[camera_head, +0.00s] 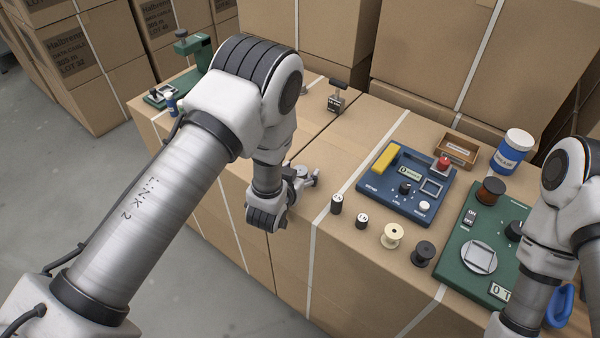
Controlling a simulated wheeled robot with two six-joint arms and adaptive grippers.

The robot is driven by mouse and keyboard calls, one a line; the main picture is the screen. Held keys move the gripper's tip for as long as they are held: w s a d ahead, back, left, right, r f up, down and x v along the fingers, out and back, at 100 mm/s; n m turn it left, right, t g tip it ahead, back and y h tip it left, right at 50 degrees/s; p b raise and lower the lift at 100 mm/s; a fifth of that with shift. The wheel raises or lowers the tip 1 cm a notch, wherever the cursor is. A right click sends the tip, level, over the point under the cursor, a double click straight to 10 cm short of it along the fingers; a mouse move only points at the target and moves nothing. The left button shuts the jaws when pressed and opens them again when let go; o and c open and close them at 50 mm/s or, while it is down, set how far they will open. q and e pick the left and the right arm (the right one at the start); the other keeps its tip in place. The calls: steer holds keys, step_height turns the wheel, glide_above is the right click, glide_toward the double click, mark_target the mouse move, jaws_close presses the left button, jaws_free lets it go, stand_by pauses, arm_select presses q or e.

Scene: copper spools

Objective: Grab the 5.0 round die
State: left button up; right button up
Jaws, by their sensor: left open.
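Two small dark cylinders that look like round dies stand upright on the carton top: a taller one (337,204) and a shorter one (362,222) to its right and nearer. Each has a small pale label, too small to read, so I cannot tell which is the 5.0 die. My left gripper (312,178) is open and empty, just behind and left of the taller die and apart from it. The left wrist and forearm partly hide it. My right arm comes in at the right edge; its gripper does not show.
Right of the dies are a blue device (403,205), a cream spool (392,236), a black spool (424,252) and a green device (478,280). A small hand stamp (337,97) stands farther back.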

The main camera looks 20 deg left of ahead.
arm_select(q)
jaws_close()
steer(key=shift+s, duration=0.1)
steer(key=shift+r, duration=0.1)
